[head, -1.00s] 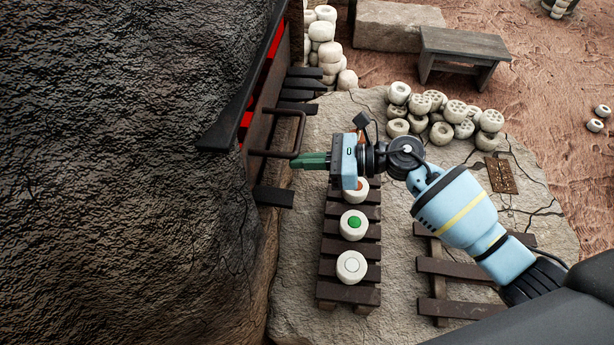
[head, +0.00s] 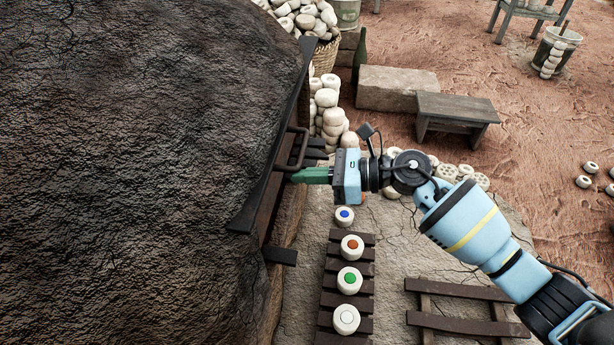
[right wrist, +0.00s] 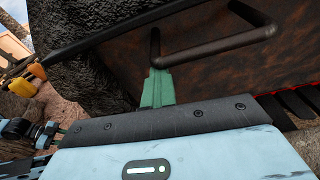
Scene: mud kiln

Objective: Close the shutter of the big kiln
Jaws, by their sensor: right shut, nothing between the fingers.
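The big kiln (head: 130,130) fills the left of the head view. Its shutter is seen almost edge-on, with a dark bar handle (head: 303,150) sticking out. In the right wrist view the rusty brown shutter (right wrist: 215,75) and its handle (right wrist: 215,48) show close up. My right gripper (head: 310,175) is shut with nothing between its green fingers. Its fingertips (right wrist: 158,88) are beside the handle's near end, seemingly against it. A narrow red strip (right wrist: 311,96) shows at the right wrist view's right edge. A light blue part, apparently of my left arm, shows at that view's left.
A slatted rack (head: 346,280) with several white pieces with coloured spots stands below my right gripper. A second slatted rack (head: 462,322) lies to its right. White stacked pieces (head: 328,110), a stone block (head: 395,88) and a bench (head: 455,115) stand beyond.

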